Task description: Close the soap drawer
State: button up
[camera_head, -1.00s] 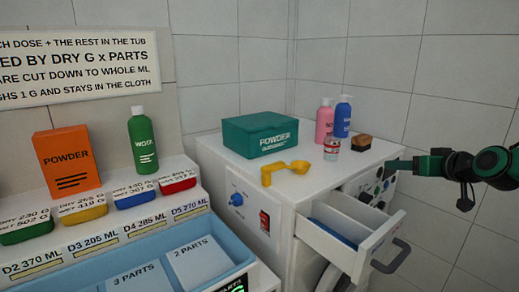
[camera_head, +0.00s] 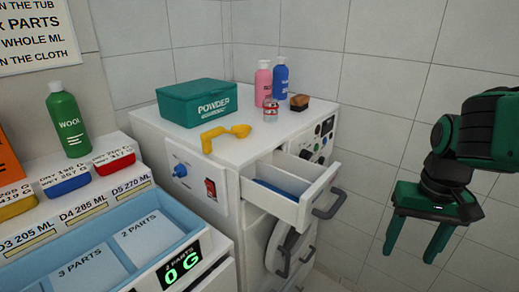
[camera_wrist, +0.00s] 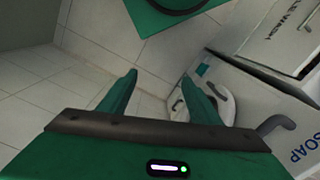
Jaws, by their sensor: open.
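The soap drawer (camera_head: 320,200) is pulled out of the front of the white washing machine, and a blue insert (camera_head: 280,190) shows inside it. It has a dark grey handle (camera_head: 331,204) on its front. In the wrist view my gripper's two fingers (camera_wrist: 160,85) stand apart over the floor.
On the machine top stand a green powder box (camera_head: 197,103), a yellow scoop (camera_head: 222,135), a pink bottle (camera_head: 263,82), a blue bottle (camera_head: 280,78), a small jar (camera_head: 271,111) and a brush (camera_head: 299,102). The round machine door (camera_head: 287,245) is below. A blue tub (camera_head: 140,262) is at left.

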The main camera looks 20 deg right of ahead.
aim_at(294, 190)
jog(key=z, duration=1.05)
jog(key=k, duration=1)
jog(key=u, duration=1)
